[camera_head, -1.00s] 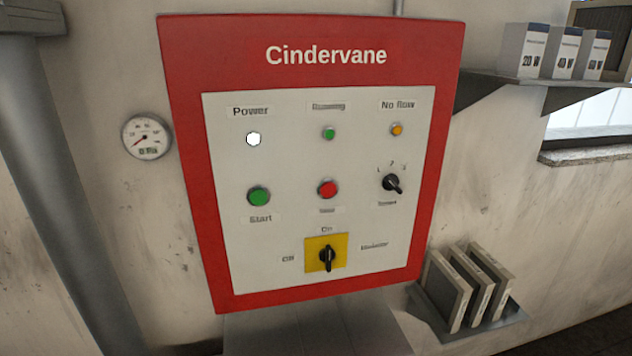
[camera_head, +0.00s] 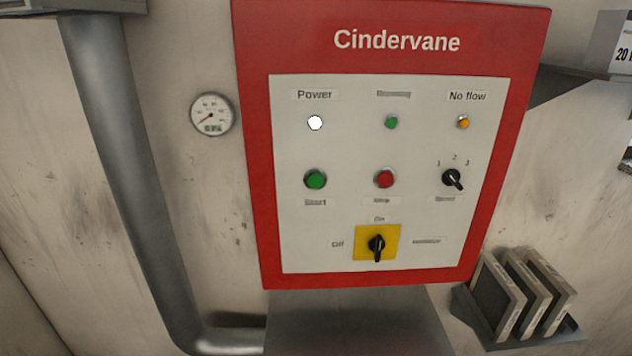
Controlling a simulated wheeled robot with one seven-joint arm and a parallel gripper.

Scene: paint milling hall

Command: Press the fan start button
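The red "Cindervane" control panel (camera_head: 256,200) hangs on the wall with a white face plate. The green start button (camera_head: 315,180) sits at the left of its middle row, with a small label under it. The red stop button (camera_head: 384,179) is to its right. The power lamp (camera_head: 315,123) above the start button glows white. The green lamp (camera_head: 391,122) and the orange "No flow" lamp (camera_head: 463,122) look dim. The black handle of the yellow-plated main switch (camera_head: 377,246) stands vertical, by the "On" label. My gripper is not in view.
A black selector knob (camera_head: 452,179) is at the right of the panel. A round gauge (camera_head: 212,114) and a grey pipe (camera_head: 115,160) are to the left. A grey surface (camera_head: 350,318) lies below the panel. A rack of filter-like panels (camera_head: 500,295) is at the lower right.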

